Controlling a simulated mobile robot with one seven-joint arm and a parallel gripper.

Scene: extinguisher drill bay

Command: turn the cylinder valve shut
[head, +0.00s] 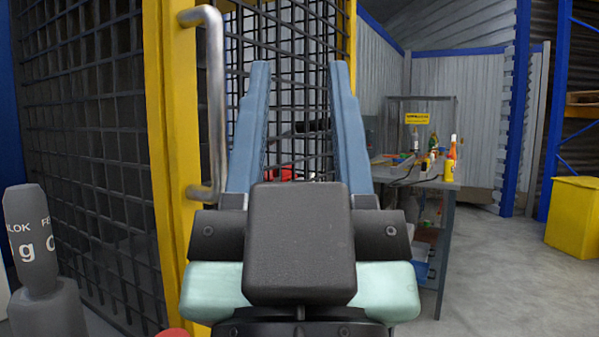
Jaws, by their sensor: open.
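My gripper (300,72) is in the middle of the head view, with its two blue fingers spread apart and nothing held between them. Beyond the fingers I see dark mesh and, low between them, a small red thing (287,173), partly hidden by my gripper. I cannot tell whether that red thing belongs to the cylinder valve. Another red rounded piece (172,332) is cut off at the bottom edge, left of my gripper. No cylinder valve can be made out clearly.
A yellow-framed mesh cage (168,130) with a silver vertical handle (217,110) stands close on the left. A dark grey cylindrical object with lettering (35,240) is at lower left. A cluttered workbench (440,183) and a yellow bin (575,215) stand right. Floor between them is clear.

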